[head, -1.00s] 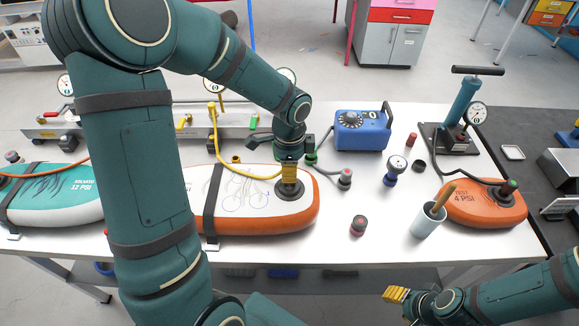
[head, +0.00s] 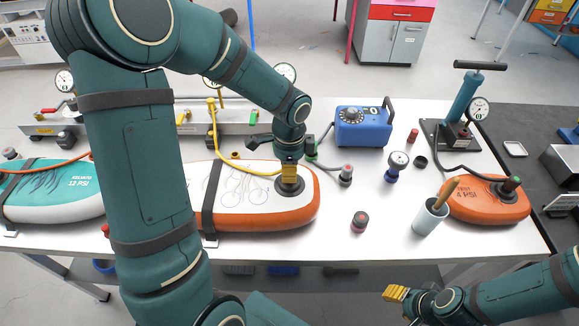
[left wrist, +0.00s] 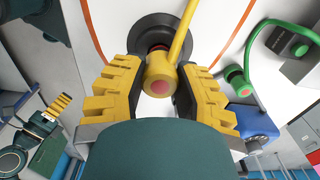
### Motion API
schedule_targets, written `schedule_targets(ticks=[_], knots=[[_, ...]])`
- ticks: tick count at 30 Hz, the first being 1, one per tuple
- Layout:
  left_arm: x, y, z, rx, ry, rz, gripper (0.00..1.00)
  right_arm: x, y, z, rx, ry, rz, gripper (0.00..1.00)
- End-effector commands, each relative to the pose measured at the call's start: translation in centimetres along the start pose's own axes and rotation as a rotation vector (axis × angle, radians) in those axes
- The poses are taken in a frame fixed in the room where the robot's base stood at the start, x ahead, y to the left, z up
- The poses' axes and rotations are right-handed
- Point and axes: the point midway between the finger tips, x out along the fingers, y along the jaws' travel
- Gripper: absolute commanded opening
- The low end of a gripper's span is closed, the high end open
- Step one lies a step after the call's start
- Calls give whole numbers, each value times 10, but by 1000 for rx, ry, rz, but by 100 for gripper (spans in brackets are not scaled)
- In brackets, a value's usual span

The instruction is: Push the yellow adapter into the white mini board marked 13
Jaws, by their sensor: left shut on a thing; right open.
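The white board with an orange edge (head: 262,208) lies strapped on the table; its marking is not readable, and my left arm covers part of it. Its dark round valve (head: 291,188) is near the right end and also shows in the left wrist view (left wrist: 150,30). My left gripper (head: 289,174), with yellow fingers, is just above the valve. It is shut on the yellow adapter (left wrist: 160,75), which carries a yellow hose (left wrist: 185,35). The adapter is over the valve; I cannot tell how deep it sits. My right gripper (head: 394,293) is open and empty, in front of the table.
An orange board (head: 485,205) with a hose joins a hand pump (head: 464,105) at right. A teal board (head: 60,190) lies at left.

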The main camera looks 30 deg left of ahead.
Motion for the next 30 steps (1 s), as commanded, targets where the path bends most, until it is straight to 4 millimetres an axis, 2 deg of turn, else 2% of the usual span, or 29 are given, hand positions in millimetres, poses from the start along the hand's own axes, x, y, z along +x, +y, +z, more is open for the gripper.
schedule_targets(ticks=[11, 12, 14, 24, 30], knots=[[9, 0, 0, 0, 0, 0, 0, 7, 2, 1, 0, 0, 0, 47], [9, 0, 0, 0, 0, 0, 43, 6, 2, 1, 0, 0, 0, 47], [8, 0, 0, 0, 0, 0, 61, 6, 2, 1, 0, 0, 0, 47], [7, 0, 0, 0, 0, -1, 61, 6, 2, 1, 0, 0, 0, 47], [-16, -1, 0, -1, 3, -5, 61, 6, 2, 1, 0, 0, 0, 47]])
